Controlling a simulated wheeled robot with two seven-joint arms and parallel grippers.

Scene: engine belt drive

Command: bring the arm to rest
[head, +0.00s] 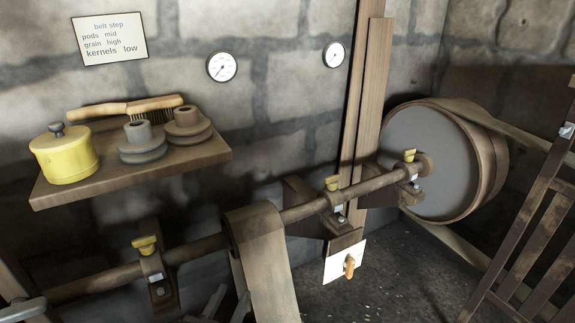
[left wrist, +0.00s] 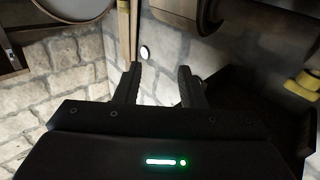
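My left gripper (head: 228,302) shows at the bottom edge of the head view, in front of the shaft and left of the hanging belt. Only its two finger ends show there. In the left wrist view my left gripper (left wrist: 160,72) has its two dark fingers apart, with nothing between them but stone wall. My right gripper is in neither view.
A shaft (head: 195,249) with yellow-capped bearings runs to a large drum (head: 428,160). A wide belt (head: 262,260) hangs over the shaft near my left gripper. A shelf (head: 215,154) holds a yellow pot (head: 64,155), brush and stepped pulleys. A ladder-like frame (head: 530,230) stands right.

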